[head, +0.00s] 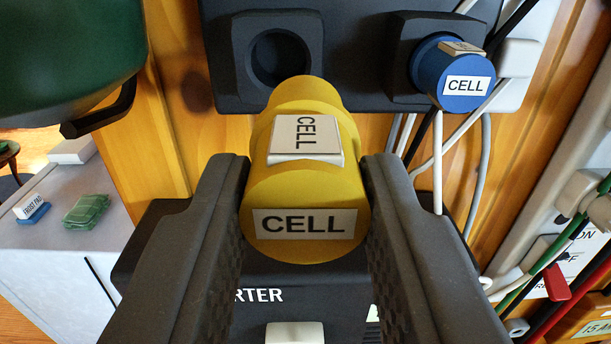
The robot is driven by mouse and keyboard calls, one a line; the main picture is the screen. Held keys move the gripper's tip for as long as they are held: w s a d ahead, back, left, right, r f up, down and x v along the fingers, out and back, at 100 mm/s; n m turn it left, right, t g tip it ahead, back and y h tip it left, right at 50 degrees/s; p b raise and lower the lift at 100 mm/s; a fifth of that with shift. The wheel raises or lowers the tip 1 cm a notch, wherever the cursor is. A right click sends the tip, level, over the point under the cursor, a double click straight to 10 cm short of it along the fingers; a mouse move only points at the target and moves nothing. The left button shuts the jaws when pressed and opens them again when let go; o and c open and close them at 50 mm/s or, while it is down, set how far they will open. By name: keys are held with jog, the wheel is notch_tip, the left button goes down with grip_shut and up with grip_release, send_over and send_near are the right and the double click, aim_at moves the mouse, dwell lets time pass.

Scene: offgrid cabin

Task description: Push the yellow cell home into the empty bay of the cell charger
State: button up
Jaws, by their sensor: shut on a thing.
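The yellow cell (301,196) is a stubby cylinder with a narrower far end and two white labels reading CELL. My gripper (303,205) is shut on it, one dark finger on each side. The cell charger (346,50) is a dark panel on the wall ahead. Its empty bay (279,58) is a round hole in a square collar. The cell's far end overlaps the lower rim of this collar in the picture, just below and right of the hole. I cannot tell how much gap lies between them. A blue cell (460,76) sits in the right bay.
A dark box lettered RTER (262,296) is below the cell. White and black cables hang on the right, beside red and green leads. A dark green rounded object (70,50) is at upper left. A pale counter (60,235) holds a green cloth (87,210).

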aim_at(266, 130)
jog(key=shift+a, duration=0.5)
jog(key=shift+a+b, duration=0.3)
jog(key=shift+s, duration=0.1)
jog(key=shift+w+d+b, duration=0.15)
jog(key=shift+w+b, duration=0.15)
jog(key=shift+w, duration=2.1)
jog(key=shift+w+r, duration=0.1)
jog(key=shift+w, duration=0.4)
jog(key=shift+b, duration=0.85)
